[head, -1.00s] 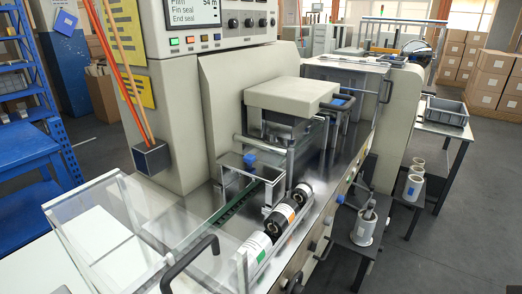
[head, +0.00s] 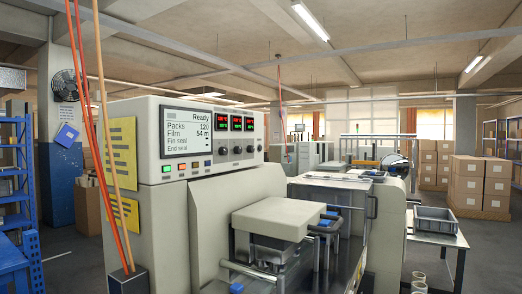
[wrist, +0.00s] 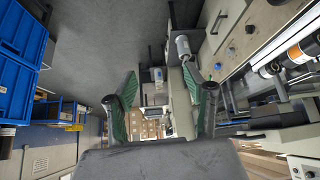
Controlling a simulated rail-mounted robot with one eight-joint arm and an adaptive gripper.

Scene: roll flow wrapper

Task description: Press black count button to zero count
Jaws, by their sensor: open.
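The control panel (head: 215,140) is on the upper front of the beige machine in the head view. Its screen (head: 187,130) reads Ready, Packs 120, Film 54 m. A row of small coloured buttons (head: 188,166) sits below the screen. Black knobs (head: 236,150) sit to the right, under red digital readouts (head: 236,123). I cannot clearly pick out a black count button at this size. My gripper (wrist: 160,75) shows only in the wrist view, with its green-padded fingers spread apart and nothing between them. It is away from the panel, which I cannot make out in that view.
Orange and tan hoses (head: 103,150) hang in front of the machine's left side. A beige cover (head: 278,218) projects below the panel. A grey bin (head: 436,220) stands on a side table at right. Blue crates (wrist: 20,60) are at left in the wrist view.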

